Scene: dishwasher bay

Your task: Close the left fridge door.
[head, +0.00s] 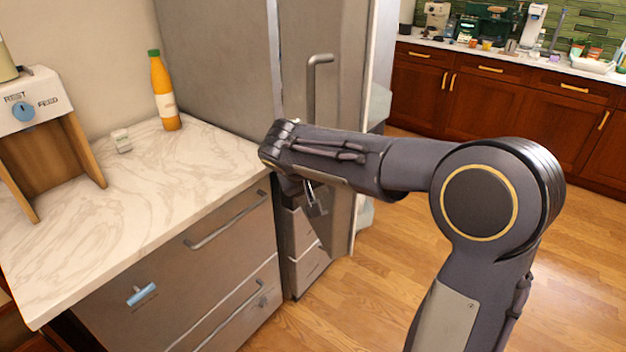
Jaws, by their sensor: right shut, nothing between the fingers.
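The left fridge door (341,30) is the grey panel with a vertical bar handle (312,85), beside the grey fridge side (215,65). It stands open, swung out from the fridge. Its pale inner edge and parts of its inner bins (378,108) show to its right. My right arm crosses in front of the door and hides its middle. My right gripper (314,205) hangs below the wrist, in front of the door's lower part. It is shut and empty; I cannot tell whether it touches the door. My left gripper is out of view.
A marble counter (150,215) with drawers stands at the left, close to my right wrist. On it are an orange bottle (162,95), a small white box (121,141) and a dispenser (30,105). Open wood floor (350,310) lies at right, with red-brown cabinets (490,105) behind.

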